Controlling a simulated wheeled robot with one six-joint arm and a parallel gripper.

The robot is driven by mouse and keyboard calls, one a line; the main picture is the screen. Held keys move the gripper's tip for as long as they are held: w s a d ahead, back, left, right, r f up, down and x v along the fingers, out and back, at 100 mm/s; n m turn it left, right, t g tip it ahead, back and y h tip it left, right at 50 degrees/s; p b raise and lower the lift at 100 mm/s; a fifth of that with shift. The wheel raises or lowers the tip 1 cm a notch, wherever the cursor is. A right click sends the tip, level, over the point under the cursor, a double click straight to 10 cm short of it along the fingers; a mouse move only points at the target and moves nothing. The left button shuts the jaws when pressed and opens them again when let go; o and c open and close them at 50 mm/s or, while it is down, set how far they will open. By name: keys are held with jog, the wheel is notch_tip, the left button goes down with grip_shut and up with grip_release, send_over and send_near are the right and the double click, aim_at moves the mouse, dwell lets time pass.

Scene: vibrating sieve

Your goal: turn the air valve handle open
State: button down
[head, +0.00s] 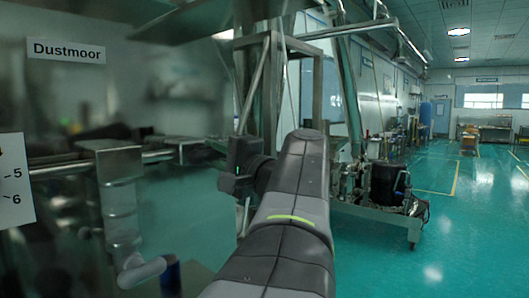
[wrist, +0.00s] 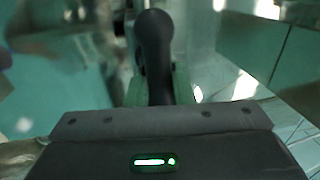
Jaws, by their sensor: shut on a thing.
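In the wrist view a dark handle with a rounded end (wrist: 154,40) stands upright in the picture between the two greenish fingers of my gripper (wrist: 157,88). I take it for the air valve handle. The fingers are shut on it, one on each side. The valve body and the handle's lower part are hidden behind the gripper housing. In the head view my arm reaches up through the middle and its dark wrist (head: 244,165) points left and away. The fingers and the held handle cannot be made out there.
A steel frame (head: 317,90) rises just behind my arm. A metal pipe with a pale lever (head: 140,270) stands at the near left. A wheeled machine cart (head: 380,215) is to the right. Green floor (head: 460,240) is open at the far right.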

dwell(0.6)
jog(key=c, duration=1.3)
grip_release()
jog(key=shift+b+v, duration=1.45)
jog(key=shift+v, duration=5.5)
jog(key=shift+a, duration=0.1)
jog(key=shift+p+x, duration=1.2)
jog(key=shift+x, duration=4.6)
